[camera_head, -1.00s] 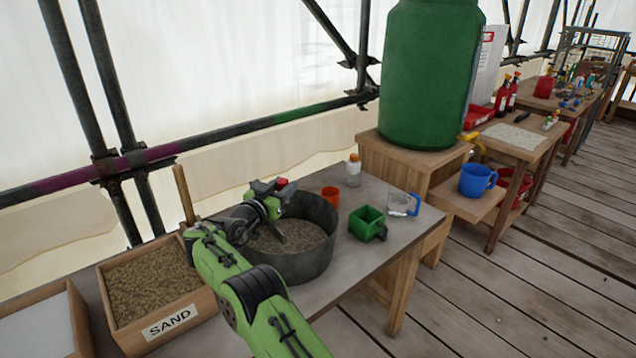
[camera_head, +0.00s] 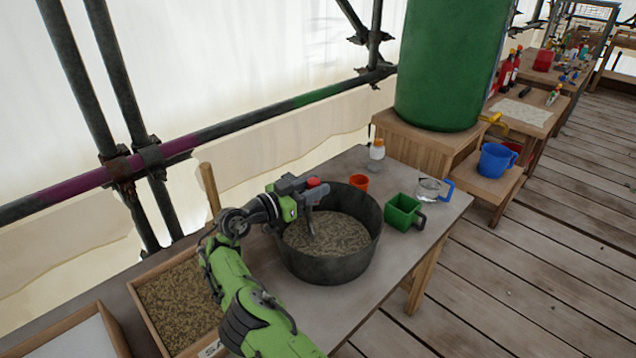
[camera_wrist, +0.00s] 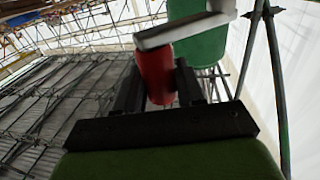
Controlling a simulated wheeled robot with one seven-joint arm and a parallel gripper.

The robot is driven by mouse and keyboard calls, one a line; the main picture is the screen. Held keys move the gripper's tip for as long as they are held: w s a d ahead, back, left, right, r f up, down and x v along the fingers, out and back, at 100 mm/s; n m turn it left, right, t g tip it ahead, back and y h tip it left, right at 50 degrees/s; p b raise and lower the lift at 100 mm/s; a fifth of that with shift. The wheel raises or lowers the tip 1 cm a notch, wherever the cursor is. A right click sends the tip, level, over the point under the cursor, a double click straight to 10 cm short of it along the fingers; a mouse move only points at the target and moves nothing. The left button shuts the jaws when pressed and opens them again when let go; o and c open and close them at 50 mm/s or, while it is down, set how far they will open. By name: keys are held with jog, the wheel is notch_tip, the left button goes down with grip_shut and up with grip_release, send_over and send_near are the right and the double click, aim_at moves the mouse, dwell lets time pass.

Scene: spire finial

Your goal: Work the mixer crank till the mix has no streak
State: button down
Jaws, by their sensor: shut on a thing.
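The mixer is a dark round tub (camera_head: 330,268) on the workbench. It holds a grainy grey-brown mix (camera_head: 335,235) with light and dark speckles; I cannot tell at this size whether a streak is in it. My gripper (camera_head: 300,192) is above the tub's back left rim, shut on the red crank handle (camera_head: 314,182). In the wrist view the red handle (camera_wrist: 154,72) stands between the two dark fingers, with a pale crank arm (camera_wrist: 185,31) across its end. Grey mixer parts reach down into the mix below my gripper, which hides part of the crank.
A sand box (camera_head: 178,305) stands left of the tub. A green barrel (camera_head: 450,70) is beyond. Scaffold poles run behind the bench.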

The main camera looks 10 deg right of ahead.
jog(key=shift+f, duration=0.1)
jog(key=c, duration=0.8)
grip_release()
jog(key=shift+w, duration=0.15)
jog(key=p+v, duration=0.2)
jog(key=v, duration=1.4)
jog(key=shift+d, duration=0.1)
